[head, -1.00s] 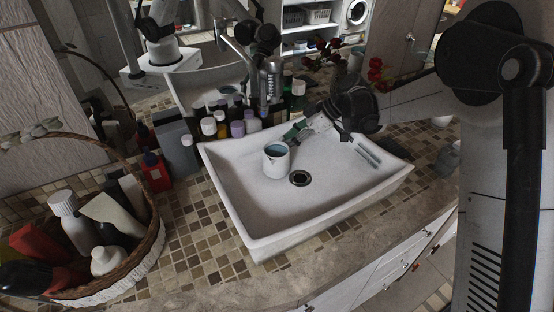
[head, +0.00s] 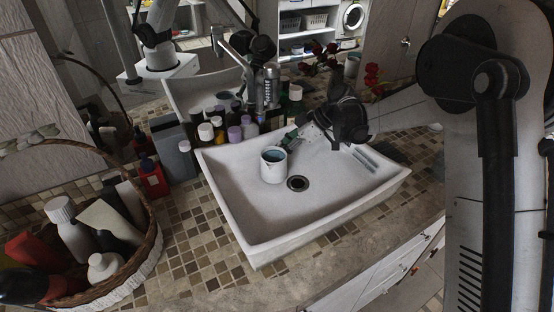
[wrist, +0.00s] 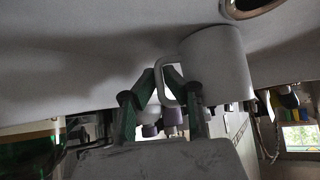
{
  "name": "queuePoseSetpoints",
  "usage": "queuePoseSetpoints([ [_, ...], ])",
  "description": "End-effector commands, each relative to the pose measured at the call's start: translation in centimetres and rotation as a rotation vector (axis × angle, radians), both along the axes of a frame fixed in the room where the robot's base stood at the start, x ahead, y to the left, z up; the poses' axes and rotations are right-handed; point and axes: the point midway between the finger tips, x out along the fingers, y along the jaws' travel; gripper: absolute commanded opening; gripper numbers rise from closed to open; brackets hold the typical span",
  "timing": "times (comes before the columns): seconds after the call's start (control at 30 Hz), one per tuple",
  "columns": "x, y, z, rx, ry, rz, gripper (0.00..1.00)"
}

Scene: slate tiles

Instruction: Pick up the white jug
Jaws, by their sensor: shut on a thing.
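The white jug (head: 273,166), a small mug-like vessel with a blue-grey inside, is upright in the white sink (head: 330,205), left of the drain. I cannot tell whether its base touches the basin. My gripper (head: 288,141) reaches it from behind and to the right, with green fingers. In the wrist view the jug (wrist: 218,68) is close, with its handle on the left. My gripper (wrist: 164,76) is shut on this handle, one fingertip on each side of it. The handle is largely hidden in the head view.
Several bottles (head: 235,133) stand behind the sink, below the tap (head: 232,45). A wicker basket (head: 148,250) with bottles is at the left, and a red bottle (head: 153,180) stands between. The tiled counter in front of the sink is clear.

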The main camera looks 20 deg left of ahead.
Motion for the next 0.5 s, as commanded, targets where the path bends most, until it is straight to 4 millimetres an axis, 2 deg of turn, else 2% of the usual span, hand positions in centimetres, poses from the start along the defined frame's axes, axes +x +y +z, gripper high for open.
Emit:
queuePoseSetpoints([
  [0.17,0.0,0.0,1.1,0.000,0.000,0.000,0.00],
  [0.5,0.0,0.0,7.2,0.000,0.000,0.000,0.00],
])
